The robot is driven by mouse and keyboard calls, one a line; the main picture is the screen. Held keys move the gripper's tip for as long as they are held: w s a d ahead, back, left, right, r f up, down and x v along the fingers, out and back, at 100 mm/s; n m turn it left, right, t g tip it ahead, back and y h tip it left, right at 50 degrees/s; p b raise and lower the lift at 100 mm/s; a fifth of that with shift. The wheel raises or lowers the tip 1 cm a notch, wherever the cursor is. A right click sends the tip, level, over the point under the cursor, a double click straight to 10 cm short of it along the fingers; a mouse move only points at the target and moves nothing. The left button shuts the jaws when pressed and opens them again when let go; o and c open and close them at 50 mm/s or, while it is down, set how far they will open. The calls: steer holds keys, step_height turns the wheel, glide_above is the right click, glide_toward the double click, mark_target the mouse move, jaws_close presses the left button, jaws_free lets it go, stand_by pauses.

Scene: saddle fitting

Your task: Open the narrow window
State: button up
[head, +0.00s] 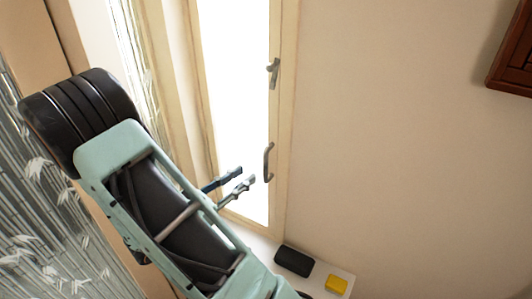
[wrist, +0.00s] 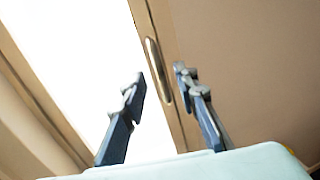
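The narrow window (head: 236,75) is a tall bright pane in a cream frame. It looks closed, but a small gap cannot be ruled out. A grey lever latch (head: 273,72) sits on its right stile. Lower on that stile is a curved grey pull handle (head: 268,162), also in the wrist view (wrist: 157,70). My gripper (head: 243,178) is open and empty, just left of and slightly below the pull handle. In the wrist view, the fingers (wrist: 159,84) are spread and the pull handle appears between them, apparently beyond the tips. No contact shows.
A sill (head: 330,267) below the window holds a black block (head: 294,261) and a yellow block (head: 336,285). Bamboo-patterned panel (head: 40,215) lies left. A dark wooden piece (head: 512,60) hangs at upper right. The wall right of the window is bare.

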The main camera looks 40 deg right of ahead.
steer(key=p, duration=0.1)
glide_above(265, 178)
steer(key=shift+w+d, duration=0.25)
steer(key=shift+d, duration=0.1)
steer(key=shift+c, duration=0.6)
jaws_close()
